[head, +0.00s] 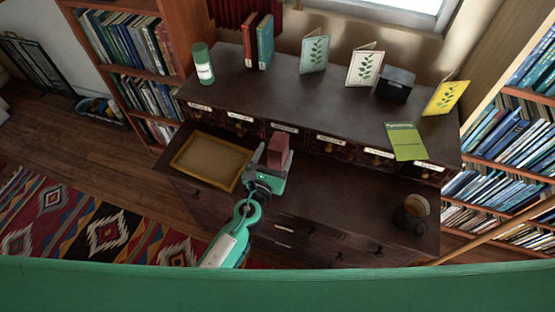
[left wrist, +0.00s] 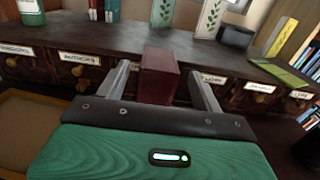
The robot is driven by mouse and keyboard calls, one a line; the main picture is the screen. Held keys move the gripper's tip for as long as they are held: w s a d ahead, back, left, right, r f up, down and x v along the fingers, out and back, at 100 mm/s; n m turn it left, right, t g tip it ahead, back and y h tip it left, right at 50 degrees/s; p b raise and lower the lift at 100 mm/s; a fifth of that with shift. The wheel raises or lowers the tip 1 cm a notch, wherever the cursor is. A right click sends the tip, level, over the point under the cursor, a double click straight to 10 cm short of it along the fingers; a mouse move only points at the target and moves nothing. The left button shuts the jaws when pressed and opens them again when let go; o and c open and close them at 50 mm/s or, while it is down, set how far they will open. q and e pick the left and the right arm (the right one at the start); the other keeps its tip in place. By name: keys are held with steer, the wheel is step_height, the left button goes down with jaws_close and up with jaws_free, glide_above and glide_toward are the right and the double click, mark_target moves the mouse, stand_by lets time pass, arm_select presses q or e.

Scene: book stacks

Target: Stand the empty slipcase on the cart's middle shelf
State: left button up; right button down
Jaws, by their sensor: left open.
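A dark red upright box (head: 278,151), which looks like the slipcase, stands at the desk's lower ledge in front of the labelled drawers. I cannot see whether it is empty. My left gripper (head: 268,166) is at the box, its fingers apart. In the left wrist view, the box (left wrist: 158,76) is between the two open fingers of the left gripper (left wrist: 161,84), with a visible gap at the right finger. My right gripper is not in view. No cart or middle shelf can be made out.
The desk's upper top (head: 290,91) bears a green canister (head: 203,64), two books, cards and a dark box (head: 395,84). Bookcases flank the desk; a patterned rug lies left.

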arm_select(q)
steer(key=x, duration=0.4)
steer(key=shift+f, duration=0.1)
steer(key=c, duration=1.5)
steer(key=shift+o, duration=0.2)
